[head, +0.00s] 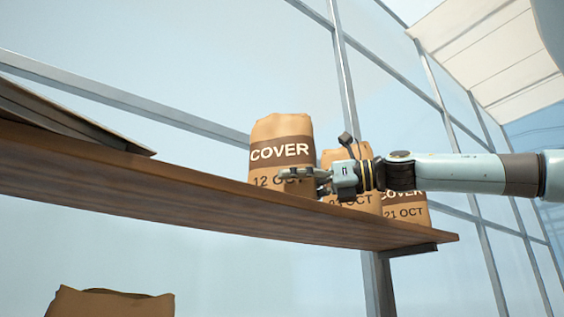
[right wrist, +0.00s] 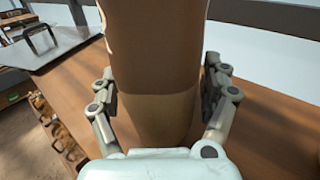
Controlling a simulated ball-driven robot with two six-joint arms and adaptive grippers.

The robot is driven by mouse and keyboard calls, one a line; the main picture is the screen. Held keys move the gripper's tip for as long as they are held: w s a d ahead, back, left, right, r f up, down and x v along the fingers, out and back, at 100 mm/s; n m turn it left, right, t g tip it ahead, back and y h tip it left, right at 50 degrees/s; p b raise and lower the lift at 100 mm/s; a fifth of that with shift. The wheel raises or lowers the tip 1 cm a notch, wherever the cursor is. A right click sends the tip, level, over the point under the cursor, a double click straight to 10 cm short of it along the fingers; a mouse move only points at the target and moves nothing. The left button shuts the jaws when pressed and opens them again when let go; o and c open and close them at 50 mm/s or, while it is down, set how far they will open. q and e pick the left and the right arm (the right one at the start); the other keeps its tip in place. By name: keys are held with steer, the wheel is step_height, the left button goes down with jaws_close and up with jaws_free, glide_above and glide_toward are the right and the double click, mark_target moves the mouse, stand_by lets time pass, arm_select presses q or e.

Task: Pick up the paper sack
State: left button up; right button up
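A brown paper sack marked "COVER 12 OCT" (head: 281,135) stands upright on a wooden shelf (head: 180,191). My right gripper (head: 290,174) reaches in from the right at the sack's lower part, with a finger in front of its date. In the right wrist view, a brown sack (right wrist: 155,60) stands between the two spread fingers of the right gripper (right wrist: 160,90). The pads lie close along both sides of the sack; I cannot tell whether they touch it. My left gripper is not in view.
Two more sacks stand to the right on the shelf, one partly behind my gripper (head: 334,156) and one marked "21 OCT" (head: 407,212). A dark flat panel (head: 60,118) lies at the shelf's left. A brown sack top (head: 110,303) shows below. Glass walls stand behind.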

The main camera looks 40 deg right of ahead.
steer(key=c, duration=1.3)
steer(key=shift+r, duration=0.1)
steer(key=shift+c, duration=0.3)
steer(key=shift+r, duration=0.1)
step_height(320, 180, up, 12)
steer(key=p, duration=0.9)
steer(key=shift+d+p, duration=0.1)
steer(key=shift+p, duration=0.2)
step_height(320, 180, up, 3)
steer(key=shift+f+b, duration=0.15)
steer(key=shift+b, duration=0.55)
step_height(320, 180, up, 13)
glide_above(294, 124)
steer(key=w+d, duration=0.2)
steer(key=w, duration=0.1)
steer(key=shift+s+d, duration=0.2)
